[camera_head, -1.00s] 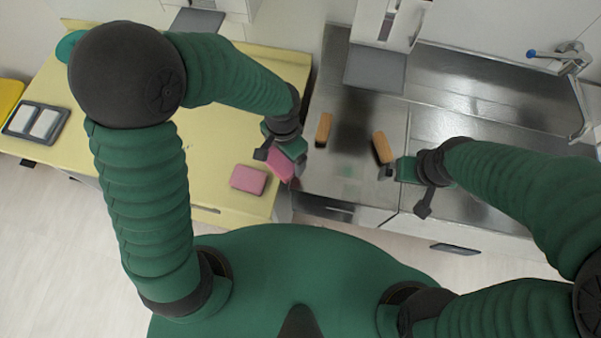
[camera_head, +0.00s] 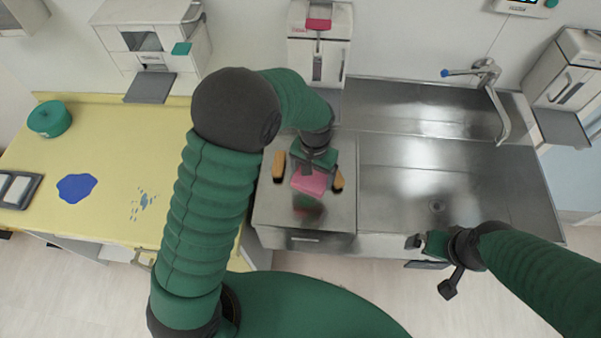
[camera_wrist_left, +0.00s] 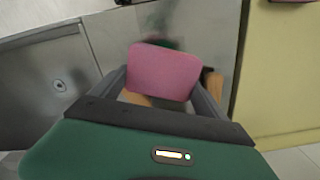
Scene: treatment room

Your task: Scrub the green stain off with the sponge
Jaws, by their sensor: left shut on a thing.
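My left gripper (camera_head: 313,168) is shut on a pink sponge (camera_head: 310,182) above the left part of the steel counter (camera_head: 265,215), between two orange-brown blocks. The sponge also shows in the left wrist view (camera_wrist_left: 165,72), between the gripper's fingers. A blurred dark green patch (camera_head: 308,207) lies just in front of the sponge; I cannot tell how much of it is stain and how much reflection. Green also shows beyond the sponge in the left wrist view. Whether the sponge touches the counter is unclear. My right gripper (camera_head: 417,243) is by the counter's front edge, its jaws too small to read.
The orange-brown blocks (camera_head: 279,166) and (camera_head: 338,180) flank the sponge closely. A sink basin with a tap (camera_head: 487,75) is at right. The yellow table (camera_head: 110,115) at left bears a blue splotch (camera_head: 76,187), bluish specks (camera_head: 143,203) and a green round container (camera_head: 50,119).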

